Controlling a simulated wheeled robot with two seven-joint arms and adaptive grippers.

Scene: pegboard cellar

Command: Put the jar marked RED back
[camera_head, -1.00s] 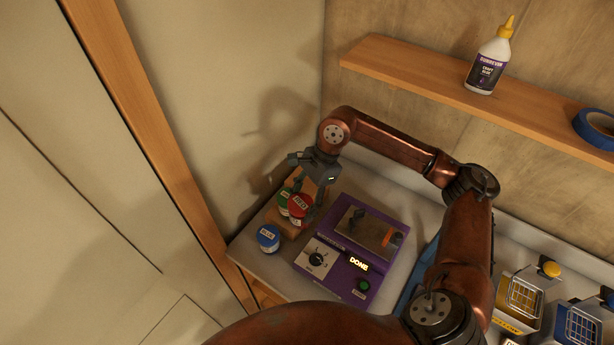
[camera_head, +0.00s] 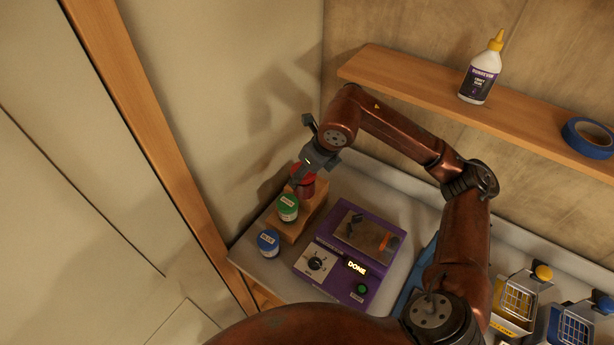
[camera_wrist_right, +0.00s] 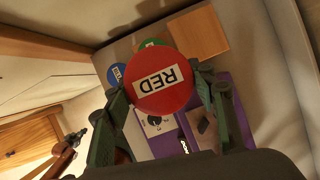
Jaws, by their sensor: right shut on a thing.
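The jar marked RED (camera_head: 302,172) has a red lid and is held at the far end of the wooden block, by the back wall. My right gripper (camera_head: 312,163) is shut on it. In the right wrist view the red lid (camera_wrist_right: 163,83) sits between the two fingers and faces the camera. I cannot tell whether the jar's bottom touches the block (camera_head: 316,211). The green-lidded jar (camera_head: 288,203) stands on the near part of the block. A copper arm end with dark jaws, seemingly my left gripper (camera_wrist_right: 73,140), shows small at lower left in the wrist view.
A blue-lidded jar (camera_head: 268,241) stands on the bench before the block. A purple device (camera_head: 343,262) reading DONE is to the right. A shelf (camera_head: 430,80) above holds a glue bottle (camera_head: 480,78) and blue tape (camera_head: 588,138). Yellow and blue caged units stand at right.

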